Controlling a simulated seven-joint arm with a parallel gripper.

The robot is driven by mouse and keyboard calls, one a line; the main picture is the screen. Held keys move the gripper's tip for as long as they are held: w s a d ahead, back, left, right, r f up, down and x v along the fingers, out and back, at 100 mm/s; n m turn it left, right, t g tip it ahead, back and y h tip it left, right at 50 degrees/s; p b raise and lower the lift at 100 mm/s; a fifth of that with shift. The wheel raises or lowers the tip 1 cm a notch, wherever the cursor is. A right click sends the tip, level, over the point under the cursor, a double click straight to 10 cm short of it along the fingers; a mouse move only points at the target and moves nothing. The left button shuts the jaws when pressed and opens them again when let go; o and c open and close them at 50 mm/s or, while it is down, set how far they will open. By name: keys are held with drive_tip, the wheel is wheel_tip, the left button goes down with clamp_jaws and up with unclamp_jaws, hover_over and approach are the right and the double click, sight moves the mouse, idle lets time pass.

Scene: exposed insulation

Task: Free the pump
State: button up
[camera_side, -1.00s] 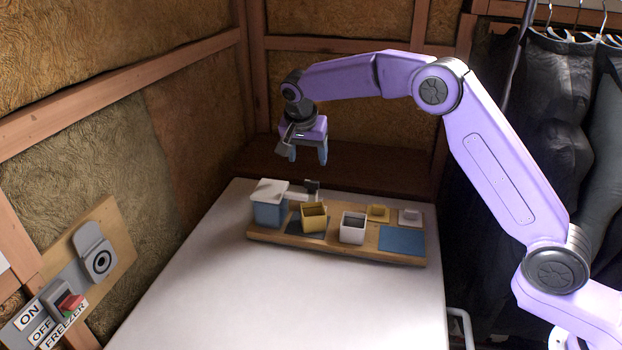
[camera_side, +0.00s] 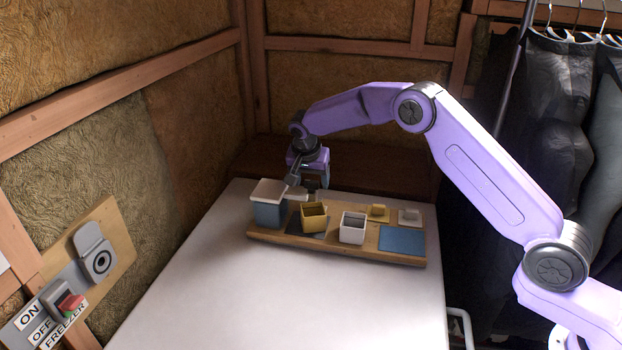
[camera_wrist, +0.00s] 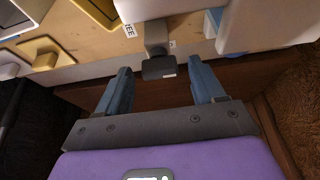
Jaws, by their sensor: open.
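No part is clearly marked as the pump. On a wooden board (camera_side: 345,250) stands a blue box with a white lid (camera_side: 268,196); it also shows in the wrist view (camera_wrist: 265,22). Beside it a white slab (camera_wrist: 165,7) has a dark grey block (camera_wrist: 157,52) sticking out, its end lying between my fingers. My gripper (camera_side: 311,182) is open, low behind the board's back edge. In the wrist view my blue fingers (camera_wrist: 160,68) stand either side of the block's end, with gaps visible. In the side view my gripper hides the block.
A yellow open box (camera_side: 314,217), a white open box (camera_side: 352,228), a yellow lid (camera_side: 378,213), a white lid (camera_side: 410,217) and a blue pad (camera_side: 402,240) share the board. The white table top (camera_side: 270,300) in front is clear. Wall panels stand behind and left.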

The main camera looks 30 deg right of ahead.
drive_tip(key=c, duration=1.1)
drive_tip(key=shift+o, duration=0.2)
drive_tip(key=shift+n, duration=0.3)
drive_tip(key=n+y, duration=0.1)
drive_tip(key=n, duration=0.1)
drive_tip(key=n+t+y, duration=0.1)
drive_tip(key=n, duration=0.2)
drive_tip(key=shift+s+d+n, duration=0.1)
drive_tip(key=shift+d+n, duration=0.1)
drive_tip(key=shift+n, duration=0.1)
drive_tip(key=n+y, duration=0.2)
drive_tip(key=n, duration=0.3)
drive_tip(key=shift+d+n, duration=0.1)
drive_tip(key=shift+n, duration=0.2)
drive_tip(key=o, duration=1.1)
drive_tip(key=shift+c, duration=0.2)
